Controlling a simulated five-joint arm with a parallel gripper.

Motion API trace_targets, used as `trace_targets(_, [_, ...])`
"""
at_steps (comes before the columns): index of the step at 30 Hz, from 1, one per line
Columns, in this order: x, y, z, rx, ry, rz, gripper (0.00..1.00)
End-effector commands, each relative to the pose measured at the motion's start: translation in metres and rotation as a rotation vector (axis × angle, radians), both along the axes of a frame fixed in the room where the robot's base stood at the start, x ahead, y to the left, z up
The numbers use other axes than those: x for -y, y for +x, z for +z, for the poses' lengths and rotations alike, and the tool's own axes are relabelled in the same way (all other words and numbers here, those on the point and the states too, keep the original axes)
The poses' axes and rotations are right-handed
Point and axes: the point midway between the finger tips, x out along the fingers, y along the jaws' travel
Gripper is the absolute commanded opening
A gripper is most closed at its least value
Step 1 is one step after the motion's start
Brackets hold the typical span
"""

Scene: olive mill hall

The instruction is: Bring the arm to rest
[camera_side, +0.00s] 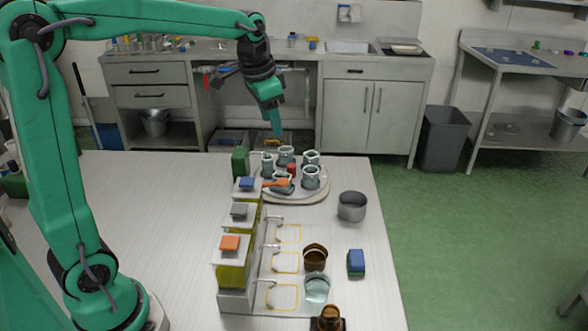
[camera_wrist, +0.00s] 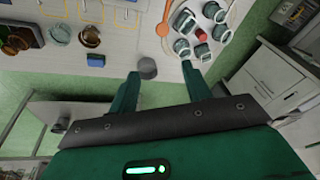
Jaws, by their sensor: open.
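My green arm reaches in from the left in the side view. My gripper (camera_side: 277,128) hangs high, pointing down, near the far edge of the table. In the wrist view my gripper (camera_wrist: 162,75) has its two fingers spread wide with nothing between them. Below it in the side view, a round tray (camera_side: 297,202) holds several small grey-green jugs (camera_side: 311,177) and a red item (camera_side: 291,168). An orange-handled item (camera_side: 277,182) lies at the tray's left side. The gripper appears clear of the tray and jugs.
A row of yellow dispensers (camera_side: 233,272) with taps stands on the white table (camera_side: 150,220). A grey pot (camera_side: 351,206), brown bowl (camera_side: 315,258), clear glass (camera_side: 317,289) and blue-green sponge (camera_side: 356,262) stand to its right. The left of the tabletop is mostly clear.

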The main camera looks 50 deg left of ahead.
Motion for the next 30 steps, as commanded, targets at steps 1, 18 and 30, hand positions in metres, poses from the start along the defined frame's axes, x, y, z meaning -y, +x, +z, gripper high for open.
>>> trace_targets(1, [0.005, -0.011, 0.004, 0.014, -0.003, 0.011, 0.49])
trace_targets(18, [0.043, -0.125, 0.007, 0.144, -0.066, 0.159, 0.49])
trace_targets(30, [0.058, -0.192, -0.021, 0.225, -0.127, 0.252, 0.49])
